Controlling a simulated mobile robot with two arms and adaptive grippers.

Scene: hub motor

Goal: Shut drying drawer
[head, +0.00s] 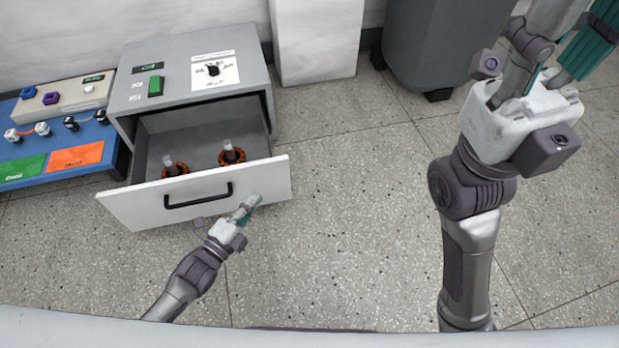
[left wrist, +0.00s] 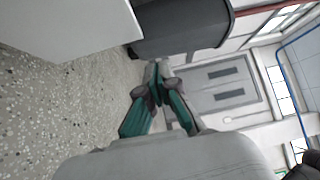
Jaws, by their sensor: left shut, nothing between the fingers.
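The drying drawer (head: 270,181) is pulled out of a grey cabinet (head: 192,65). It has a white front with a black bar handle (head: 198,196). Two orange ring-shaped parts with pale pegs, one left (head: 174,166) and one right (head: 231,154), stand inside. My left gripper (head: 250,203) is shut and empty, in front of the drawer front, right of the handle. I cannot tell whether it touches the front. In the left wrist view its fingertips (left wrist: 156,75) meet. My right gripper is at the upper right, raised and away from the drawer; its fingertips are partly cut off by the frame.
A blue bench (head: 63,137) with green and orange mats stands left of the cabinet. A white block (head: 316,40) stands right of it, and a dark grey bin (head: 443,40) is farther right. The speckled floor between drawer and right arm is clear.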

